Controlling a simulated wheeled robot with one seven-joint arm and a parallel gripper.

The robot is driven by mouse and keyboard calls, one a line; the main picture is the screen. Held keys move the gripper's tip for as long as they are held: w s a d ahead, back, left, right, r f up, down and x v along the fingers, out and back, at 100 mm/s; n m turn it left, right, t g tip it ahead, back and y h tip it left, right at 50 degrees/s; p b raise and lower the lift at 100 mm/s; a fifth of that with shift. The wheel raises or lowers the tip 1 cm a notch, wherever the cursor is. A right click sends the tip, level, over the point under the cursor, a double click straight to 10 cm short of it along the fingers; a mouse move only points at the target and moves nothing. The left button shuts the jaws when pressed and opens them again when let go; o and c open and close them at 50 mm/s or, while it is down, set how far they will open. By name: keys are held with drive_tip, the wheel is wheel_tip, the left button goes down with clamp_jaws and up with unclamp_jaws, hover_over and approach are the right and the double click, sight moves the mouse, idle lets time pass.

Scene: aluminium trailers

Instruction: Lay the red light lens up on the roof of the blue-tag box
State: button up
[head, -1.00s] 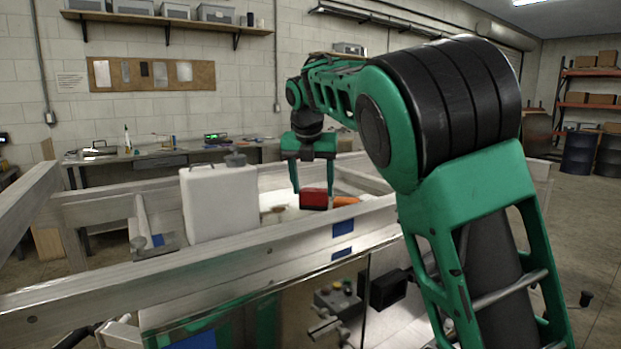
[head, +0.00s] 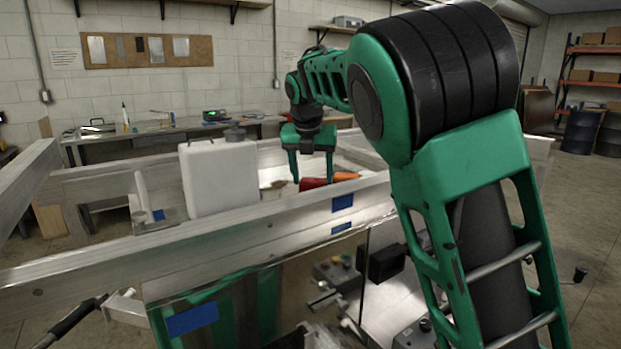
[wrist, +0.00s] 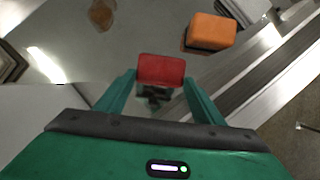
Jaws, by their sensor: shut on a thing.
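The red light (head: 312,184) is between the fingers of my gripper (wrist: 160,84); in the wrist view its red lens (wrist: 161,69) faces the camera. My gripper is shut on it, fingers pointing down over the inside of the aluminium trailer, just beyond the near rail (head: 250,228). I cannot tell which surface is the roof of the blue-tag box. The light's lower edge is close to the rail's top line in the head view, and any contact below is unclear.
An orange light (wrist: 208,32) lies close to the red one, on its right. A white jug (head: 218,178) stands left of my gripper in the trailer. A brownish piece (wrist: 102,14) lies on the pale floor. A workbench (head: 160,135) stands behind.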

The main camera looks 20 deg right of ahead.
drive_tip(key=shift+f, duration=0.4)
drive_tip(key=o, duration=1.3)
drive_tip(key=shift+c, duration=0.2)
wheel_tip(320, 180, up, 9)
idle(0.6)
